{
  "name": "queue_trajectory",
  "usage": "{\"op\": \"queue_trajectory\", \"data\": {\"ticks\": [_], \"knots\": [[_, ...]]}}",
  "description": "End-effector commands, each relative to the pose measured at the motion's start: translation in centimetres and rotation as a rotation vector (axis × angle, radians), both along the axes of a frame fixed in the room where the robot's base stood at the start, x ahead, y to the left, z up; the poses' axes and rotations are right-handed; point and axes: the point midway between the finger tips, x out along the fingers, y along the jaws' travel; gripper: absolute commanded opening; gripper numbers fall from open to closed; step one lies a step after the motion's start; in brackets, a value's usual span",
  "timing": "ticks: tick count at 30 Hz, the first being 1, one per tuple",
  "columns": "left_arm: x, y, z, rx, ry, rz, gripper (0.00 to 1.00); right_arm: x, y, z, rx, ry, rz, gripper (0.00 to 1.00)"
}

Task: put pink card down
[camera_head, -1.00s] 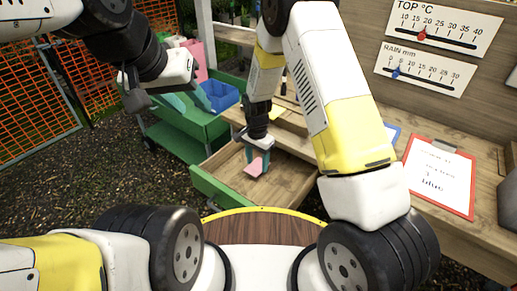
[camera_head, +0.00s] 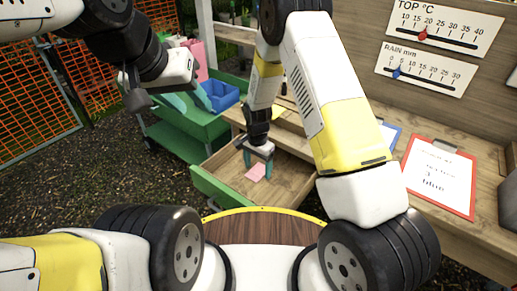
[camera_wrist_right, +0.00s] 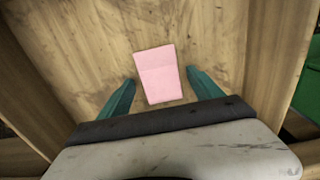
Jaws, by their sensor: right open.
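The pink card (camera_head: 256,172) lies on the wooden floor of the open drawer (camera_head: 222,189). In the right wrist view the pink card (camera_wrist_right: 159,74) lies flat, just ahead of and between the two teal fingers, not gripped. My right gripper (camera_head: 258,163) is open over the drawer, above the card; its fingers also show in the right wrist view (camera_wrist_right: 160,90). My left gripper (camera_head: 135,97) is up at the upper left, away from the drawer; its finger opening is not clear.
A green cart (camera_head: 178,135) with a blue bin (camera_head: 219,95) stands left of the drawer. A red-framed clipboard (camera_head: 440,177) lies on the wooden bench at right. TOP and RAIN gauges (camera_head: 426,69) hang on the back panel. An orange mesh fence (camera_head: 35,90) is at far left.

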Motion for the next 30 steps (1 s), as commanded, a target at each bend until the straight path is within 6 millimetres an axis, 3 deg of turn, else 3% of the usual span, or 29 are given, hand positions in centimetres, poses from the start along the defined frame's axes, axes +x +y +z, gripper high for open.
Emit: {"op": "queue_trajectory", "data": {"ticks": [5, 16, 25, 28, 30], "knots": [[0.0, 0.0, 0.0, 0.000, 0.000, 0.000, 0.40, 0.1, 0.1, 1.9, 0.001, -0.003, 0.000, 0.75], [0.0, 0.0, 0.0, 0.000, 0.000, 0.000, 0.40, 0.1, 0.0, 9.7, 0.003, -0.003, 0.000, 0.75], [0.0, 0.0, 0.0, 0.000, 0.000, 0.000, 0.40, 0.0, -0.3, 13.2, 0.011, -0.009, 0.007, 0.75], [0.0, 0.0, 0.0, 0.000, 0.000, 0.000, 0.40, -0.2, -1.4, 16.2, 0.041, -0.034, 0.035, 0.75], [0.0, 0.0, 0.0, 0.000, 0.000, 0.000, 0.40, -0.7, -2.6, 19.2, 0.070, -0.064, 0.070, 0.75]]}}
